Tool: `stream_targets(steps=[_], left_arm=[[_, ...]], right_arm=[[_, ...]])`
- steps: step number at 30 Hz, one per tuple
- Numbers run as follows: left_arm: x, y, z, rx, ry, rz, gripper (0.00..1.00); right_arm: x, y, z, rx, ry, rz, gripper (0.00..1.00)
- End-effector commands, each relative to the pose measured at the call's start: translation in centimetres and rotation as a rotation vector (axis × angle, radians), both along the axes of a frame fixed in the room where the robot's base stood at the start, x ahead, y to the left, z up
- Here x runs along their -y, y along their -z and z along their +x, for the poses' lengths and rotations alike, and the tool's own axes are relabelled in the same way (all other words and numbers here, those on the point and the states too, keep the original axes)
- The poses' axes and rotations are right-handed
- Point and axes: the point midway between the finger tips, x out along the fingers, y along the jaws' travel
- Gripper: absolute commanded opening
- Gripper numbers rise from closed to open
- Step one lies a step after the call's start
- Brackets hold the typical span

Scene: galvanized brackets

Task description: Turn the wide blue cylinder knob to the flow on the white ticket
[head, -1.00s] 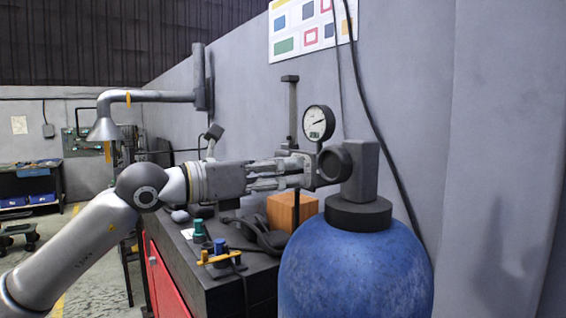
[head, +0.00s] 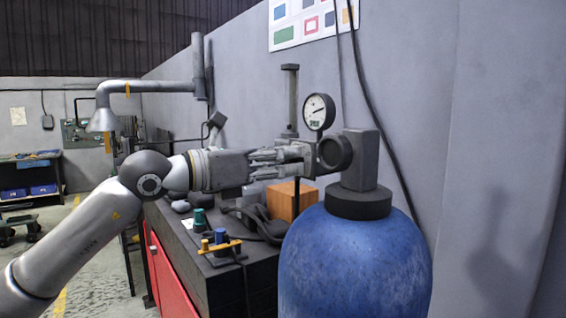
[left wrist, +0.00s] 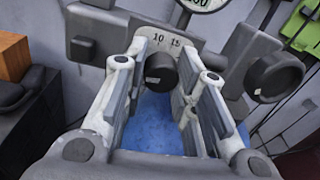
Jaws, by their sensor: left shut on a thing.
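The wide blue cylinder (head: 355,265) stands upright at the right of the head view, with a dark valve block (head: 361,160) on top. In the left wrist view a dark round knob (left wrist: 160,70) sits in front of a grey dial plate (left wrist: 178,45) marked 10 and 15. My left gripper (head: 306,158) reaches in from the left at the regulator, its fingers on both sides of the knob and shut on it. The knob is hidden by the fingers in the head view. A small white ticket (head: 187,224) lies on the bench, its writing too small to read. My right gripper is out of view.
A round gauge (head: 319,111) rises above the regulator. A dark round valve outlet (head: 335,152) juts out close to the fingers. An orange block (head: 291,200) and small coloured knobs on a yellow-handled fitting (head: 220,247) stand on the dark bench. A black hose hangs along the wall.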

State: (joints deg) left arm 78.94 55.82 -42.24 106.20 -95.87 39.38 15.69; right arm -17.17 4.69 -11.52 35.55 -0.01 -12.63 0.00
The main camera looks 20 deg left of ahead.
Motion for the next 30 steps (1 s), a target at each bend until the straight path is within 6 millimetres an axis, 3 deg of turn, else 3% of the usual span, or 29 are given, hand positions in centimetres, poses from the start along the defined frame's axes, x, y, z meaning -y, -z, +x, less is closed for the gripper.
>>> stream_targets(steps=[8,30], left_arm=[[0.0,0.1,0.0,0.1,0.0,0.124,0.02],[0.1,-0.1,-0.1,0.527,-0.001,0.674,0.02]], right_arm=[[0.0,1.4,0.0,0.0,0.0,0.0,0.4],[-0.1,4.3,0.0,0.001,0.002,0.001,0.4]])
